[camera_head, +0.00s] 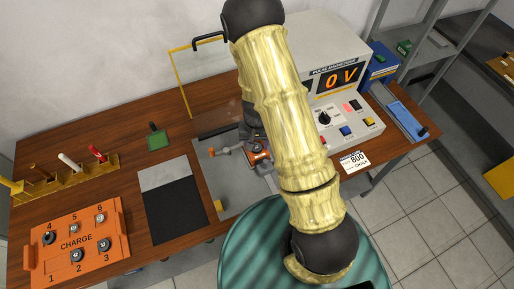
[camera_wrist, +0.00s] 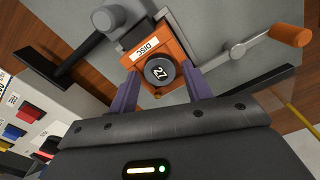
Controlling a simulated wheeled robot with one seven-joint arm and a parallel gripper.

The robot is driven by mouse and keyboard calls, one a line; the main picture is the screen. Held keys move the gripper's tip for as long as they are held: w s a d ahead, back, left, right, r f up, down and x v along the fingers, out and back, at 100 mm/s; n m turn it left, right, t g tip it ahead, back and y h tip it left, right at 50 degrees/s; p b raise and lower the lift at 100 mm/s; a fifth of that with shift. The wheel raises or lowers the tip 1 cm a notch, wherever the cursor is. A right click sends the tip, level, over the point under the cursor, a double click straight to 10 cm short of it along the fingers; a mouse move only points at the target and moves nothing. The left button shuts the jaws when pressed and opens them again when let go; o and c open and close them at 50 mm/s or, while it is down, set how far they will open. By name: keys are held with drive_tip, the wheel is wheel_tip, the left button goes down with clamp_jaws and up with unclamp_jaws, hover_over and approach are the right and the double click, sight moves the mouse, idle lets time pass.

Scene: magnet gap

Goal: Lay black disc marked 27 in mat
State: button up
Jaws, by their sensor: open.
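The black disc marked 27 (camera_wrist: 159,71) sits in an orange holder labelled DISC (camera_wrist: 138,51) in the wrist view. My gripper (camera_wrist: 159,82) is open, with one purple finger on each side of the disc. I cannot tell whether the fingers touch it. In the head view the orange holder (camera_head: 257,151) shows partly beside my arm, and the disc cannot be made out there. The mat (camera_head: 176,212), dark with a pale grey strip at its back, lies flat and empty on the wooden table, left of the holder.
An orange CHARGE box (camera_head: 76,243) with numbered posts stands left of the mat. An orange-ended lever (camera_wrist: 289,37) extends beside the holder. The pulse magnetizer (camera_head: 338,83), reading 0 V, stands at the right. A yellow frame (camera_head: 178,85) stands behind, and a green block (camera_head: 157,140) lies behind the mat.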

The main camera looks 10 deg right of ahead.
sight(257, 146)
drive_tip(key=c, duration=0.8)
drive_tip(key=shift+r+p, duration=2.2)
drive_tip(key=shift+r, duration=0.4)
drive_tip(key=shift+w+f, duration=0.1)
drive_tip(key=shift+f, duration=0.05)
drive_tip(key=w+d+f+n, duration=0.1)
drive_tip(key=w+f, duration=0.1)
drive_tip(key=w+d+f+n, duration=0.1)
drive_tip(key=w, duration=0.1)
drive_tip(key=shift+d+f+n, duration=0.2)
drive_tip(key=shift+d+n, duration=0.1)
